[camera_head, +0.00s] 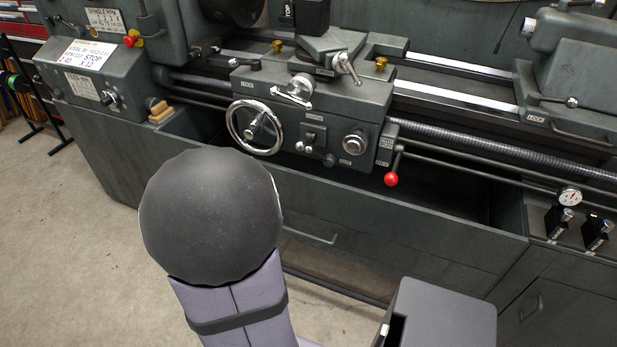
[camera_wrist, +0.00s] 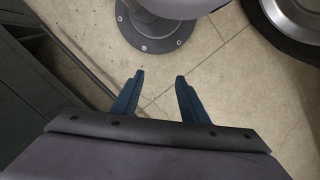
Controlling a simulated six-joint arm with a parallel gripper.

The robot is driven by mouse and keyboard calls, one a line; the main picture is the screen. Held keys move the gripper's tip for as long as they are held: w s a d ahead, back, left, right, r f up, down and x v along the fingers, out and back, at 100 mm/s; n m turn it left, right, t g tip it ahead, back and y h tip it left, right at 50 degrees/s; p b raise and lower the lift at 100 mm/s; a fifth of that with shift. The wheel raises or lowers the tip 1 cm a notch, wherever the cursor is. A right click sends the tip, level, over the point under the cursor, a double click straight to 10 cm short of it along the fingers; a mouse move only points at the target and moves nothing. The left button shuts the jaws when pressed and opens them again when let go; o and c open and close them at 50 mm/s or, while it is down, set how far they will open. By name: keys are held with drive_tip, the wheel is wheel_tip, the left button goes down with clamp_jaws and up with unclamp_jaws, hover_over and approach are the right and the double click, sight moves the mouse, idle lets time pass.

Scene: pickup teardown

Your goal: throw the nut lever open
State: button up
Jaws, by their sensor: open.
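The lathe carriage apron (camera_head: 315,115) stands in the middle of the head view. A short lever with a small silver ball (camera_head: 308,148) sits low on its front, beneath a small plate. A red-knobbed lever (camera_head: 392,178) hangs at the apron's right end, below a labelled block (camera_head: 386,145). The labels are too small to read, so I cannot tell for sure which lever is the nut lever. My gripper (camera_wrist: 159,76) shows only in the wrist view. Its two blue fingers are apart and empty, above the tiled floor, away from the levers.
A chrome handwheel (camera_head: 256,127) is left of the levers. The tailstock (camera_head: 575,70) stands at the right. The lathe's open chip tray (camera_head: 440,205) lies below the apron. In the wrist view, a dark panel edge (camera_wrist: 40,100) is at the left and bare floor (camera_wrist: 215,60) ahead.

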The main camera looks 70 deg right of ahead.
drive_tip(key=s+d+f+m+b, duration=0.25)
drive_tip(key=f+b, duration=0.25)
drive_tip(key=f, duration=0.3)
drive_tip(key=t+h+b, duration=0.5)
drive_tip(key=t+h, duration=0.2)
drive_tip(key=h, duration=1.1)
approach(309, 151)
drive_tip(key=d, duration=0.1)
drive_tip(key=shift+b+x, duration=0.3)
drive_tip(key=shift+x, duration=3.5)
drive_tip(key=shift+w, duration=0.15)
drive_tip(key=shift+c, duration=0.6)
drive_tip(key=shift+a, duration=0.1)
clamp_jaws()
